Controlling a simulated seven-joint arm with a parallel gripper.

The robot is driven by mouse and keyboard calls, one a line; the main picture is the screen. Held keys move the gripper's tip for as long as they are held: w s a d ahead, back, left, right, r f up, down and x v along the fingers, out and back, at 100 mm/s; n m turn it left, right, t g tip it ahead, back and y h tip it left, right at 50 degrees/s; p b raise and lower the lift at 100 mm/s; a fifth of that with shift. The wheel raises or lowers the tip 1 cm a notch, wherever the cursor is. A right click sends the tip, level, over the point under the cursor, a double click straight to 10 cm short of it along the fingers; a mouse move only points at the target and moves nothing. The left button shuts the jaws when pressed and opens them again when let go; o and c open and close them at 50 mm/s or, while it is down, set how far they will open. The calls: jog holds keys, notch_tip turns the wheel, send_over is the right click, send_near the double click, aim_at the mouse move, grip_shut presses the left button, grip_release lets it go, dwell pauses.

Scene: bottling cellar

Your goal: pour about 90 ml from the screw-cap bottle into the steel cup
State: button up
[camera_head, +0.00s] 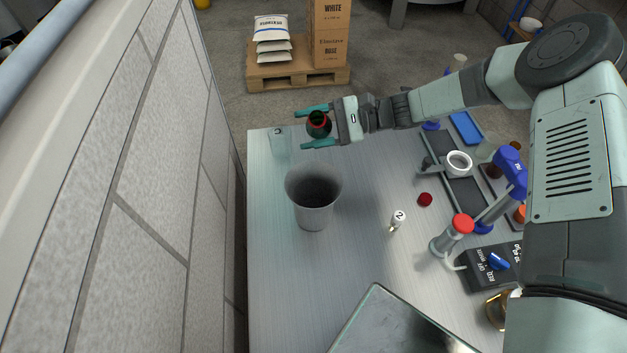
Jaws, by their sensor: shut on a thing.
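The steel cup (313,217) stands upright on the table, nearer the camera than the gripper. Its inside looks dark and I cannot make out any liquid. The bottle is beyond the cup's far rim, apart from it. A small dark red cap (425,199) lies on the table to the right.
A white tag marked 2 (398,217) is right of the cup. A metal tray (390,325) lies in front. A red-topped device (460,226) and dark racks (470,205) crowd the right. A wall borders the left.

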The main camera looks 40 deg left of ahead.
notch_tip(320, 180, down, 7)
jog(key=m, duration=0.1)
jog(key=shift+s+d+r+m+g+y, duration=0.1)
jog(key=shift+r+m+g+y, duration=0.25)
jog(key=shift+r+m, duration=1.15)
jog(key=shift+s+r+m+g+y, duration=0.15)
jog(key=shift+r+m+g, duration=0.4)
jog(key=shift+r+m, duration=0.95)
jog(key=shift+w+r, duration=0.1)
dwell(0.4)
